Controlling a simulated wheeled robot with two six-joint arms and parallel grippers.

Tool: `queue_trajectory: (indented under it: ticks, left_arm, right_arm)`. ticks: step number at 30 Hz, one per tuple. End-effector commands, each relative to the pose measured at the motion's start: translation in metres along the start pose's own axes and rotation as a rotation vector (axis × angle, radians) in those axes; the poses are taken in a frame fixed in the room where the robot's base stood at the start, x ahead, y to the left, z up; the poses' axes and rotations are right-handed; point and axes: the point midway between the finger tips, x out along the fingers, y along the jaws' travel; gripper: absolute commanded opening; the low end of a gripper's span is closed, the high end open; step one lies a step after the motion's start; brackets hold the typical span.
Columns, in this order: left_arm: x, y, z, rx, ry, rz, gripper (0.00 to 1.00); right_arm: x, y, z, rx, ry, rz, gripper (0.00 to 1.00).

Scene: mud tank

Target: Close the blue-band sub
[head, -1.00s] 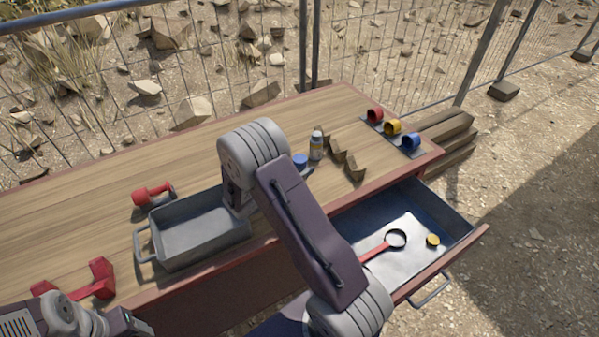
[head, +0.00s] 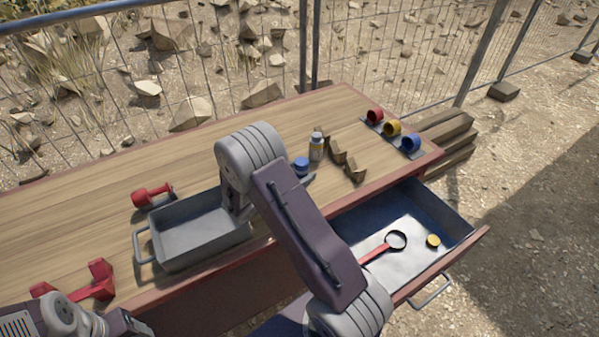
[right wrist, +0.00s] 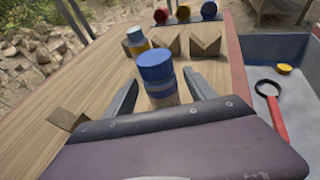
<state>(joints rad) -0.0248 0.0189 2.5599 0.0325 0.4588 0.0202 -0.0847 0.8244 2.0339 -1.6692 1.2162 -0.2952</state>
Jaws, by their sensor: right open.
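The blue-topped cylinder (head: 301,168) stands upright on the bench. It also shows in the right wrist view (right wrist: 156,68), with a blue top and a paler body below. My right gripper (right wrist: 161,84) is open, with one finger on each side of the cylinder's lower part. I cannot tell whether either finger touches it. In the head view my right arm hides most of this gripper. A white bottle with a yellow band (head: 316,147) stands just behind the cylinder.
Brown notched blocks (head: 354,168) stand right of the bottle. A rack holds red (head: 374,116), yellow (head: 392,128) and blue (head: 411,142) cups. A grey tray (head: 160,260) lies left. The open drawer (head: 455,210) holds a red-handled ring (head: 396,240) and yellow cap (head: 433,241).

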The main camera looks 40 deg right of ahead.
Motion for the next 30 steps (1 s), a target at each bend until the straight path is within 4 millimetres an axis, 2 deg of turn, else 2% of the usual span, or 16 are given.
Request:
queue_trajectory:
  ticks: [9, 15, 20, 30]
  left_arm:
    - [-0.004, 0.0, 0.0, 0.0, 0.0, 0.0, 0.64]
    - [-0.006, 0.0, -0.001, 0.0, 0.0, 0.0, 0.64]
    - [-0.006, 0.0, -0.001, 0.0, 0.0, 0.0, 0.64]
    - [-0.006, 0.0, -0.001, 0.0, 0.0, 0.0, 0.64]
  right_arm:
    - [-0.072, 0.002, 0.001, -0.001, -0.001, 0.007, 0.65]
    - [-0.105, 0.001, 0.0, 0.0, 0.0, 0.004, 0.65]
    - [-0.114, 0.0, -0.001, -0.001, 0.0, 0.001, 0.65]
    - [-0.115, 0.0, -0.001, -0.001, 0.0, 0.0, 0.65]
